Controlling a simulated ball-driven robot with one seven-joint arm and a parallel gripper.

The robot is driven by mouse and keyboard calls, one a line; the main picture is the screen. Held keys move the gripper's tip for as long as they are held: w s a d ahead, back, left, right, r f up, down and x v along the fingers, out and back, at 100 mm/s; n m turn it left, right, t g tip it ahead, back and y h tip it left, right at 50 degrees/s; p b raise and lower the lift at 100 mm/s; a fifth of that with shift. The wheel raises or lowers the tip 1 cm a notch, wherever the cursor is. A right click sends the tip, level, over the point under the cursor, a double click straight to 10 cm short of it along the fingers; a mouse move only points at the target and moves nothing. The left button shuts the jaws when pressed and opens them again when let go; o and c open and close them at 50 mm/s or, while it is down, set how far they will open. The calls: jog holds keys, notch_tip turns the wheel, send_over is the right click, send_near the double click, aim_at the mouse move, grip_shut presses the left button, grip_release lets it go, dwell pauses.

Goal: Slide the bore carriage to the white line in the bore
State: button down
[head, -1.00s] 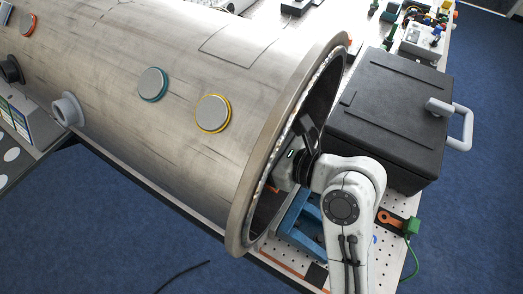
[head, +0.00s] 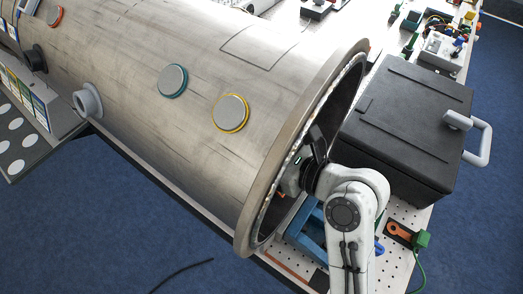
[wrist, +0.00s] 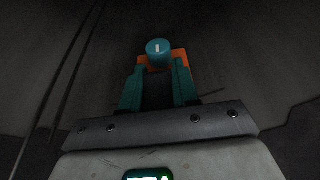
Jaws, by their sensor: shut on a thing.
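I cannot make out a white line on the wall. In the head view my arm reaches into the open end of the large metal pipe (head: 190,130). The fingers and carriage are hidden there behind the rim (head: 262,195).
A black case (head: 405,125) with a grey handle stands close right of the pipe mouth. A blue frame (head: 305,230) lies below my wrist on the perforated table (head: 405,212). A green plug with a cable (head: 421,239) sits at the right. Blue floor lies in front.

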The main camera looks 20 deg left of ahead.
jog(key=shift+f, duration=0.35)
jog(key=c, duration=0.8)
grip_release()
jog(key=shift+o, duration=0.2)
jog(key=b+v, duration=0.1)
jog(key=v, duration=0.9)
jog(key=shift+d+r, duration=0.15)
jog(key=shift+d, duration=0.2)
jog(key=shift+s, duration=0.1)
